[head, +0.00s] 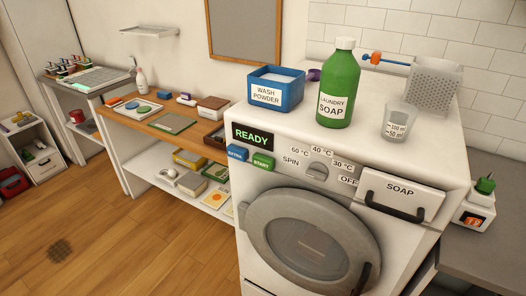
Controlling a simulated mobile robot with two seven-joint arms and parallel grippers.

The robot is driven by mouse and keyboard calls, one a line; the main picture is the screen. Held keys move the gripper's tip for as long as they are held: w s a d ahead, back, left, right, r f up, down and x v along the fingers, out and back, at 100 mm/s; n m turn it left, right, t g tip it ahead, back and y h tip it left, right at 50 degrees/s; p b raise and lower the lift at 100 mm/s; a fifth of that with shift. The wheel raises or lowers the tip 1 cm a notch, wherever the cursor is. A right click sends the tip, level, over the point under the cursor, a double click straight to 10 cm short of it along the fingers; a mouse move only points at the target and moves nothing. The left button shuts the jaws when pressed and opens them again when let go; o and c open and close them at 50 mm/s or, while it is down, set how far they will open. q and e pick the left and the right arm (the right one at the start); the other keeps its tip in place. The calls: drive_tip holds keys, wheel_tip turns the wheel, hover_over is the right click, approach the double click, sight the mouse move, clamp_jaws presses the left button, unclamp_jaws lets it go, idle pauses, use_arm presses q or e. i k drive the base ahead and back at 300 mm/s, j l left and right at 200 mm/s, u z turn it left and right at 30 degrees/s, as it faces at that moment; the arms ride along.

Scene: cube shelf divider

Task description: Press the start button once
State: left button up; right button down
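The green start button (263,161) is on the washing machine's front panel, to the right of the blue extra button (237,153). Above them a black display (253,138) reads READY in green. The washing machine (412,168) is white, and its round door (310,243) looks shut. A dial (318,171) with SPIN, 60, 40, 30 and OFF labels sits right of the buttons. A closed soap drawer (400,192) with a dark handle is at the panel's right. Neither of my grippers is in the head view.
On the machine's top stand a blue wash powder box (276,90), a green laundry soap bottle (339,85), a measuring cup (397,122) and a perforated white basket (434,88). A wooden-topped shelf (165,127) with small items stands to the left. The wooden floor (130,235) has clear room.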

sight(261, 161)
drive_tip(key=i+j+z, duration=0.1)
drive_tip(key=j+z, duration=0.25)
drive_tip(key=j, duration=0.2)
drive_tip(key=j+z, duration=0.3)
drive_tip(key=j, duration=0.25)
drive_tip(key=j+z, duration=0.35)
drive_tip(key=j, duration=0.25)
drive_tip(key=i, duration=0.05)
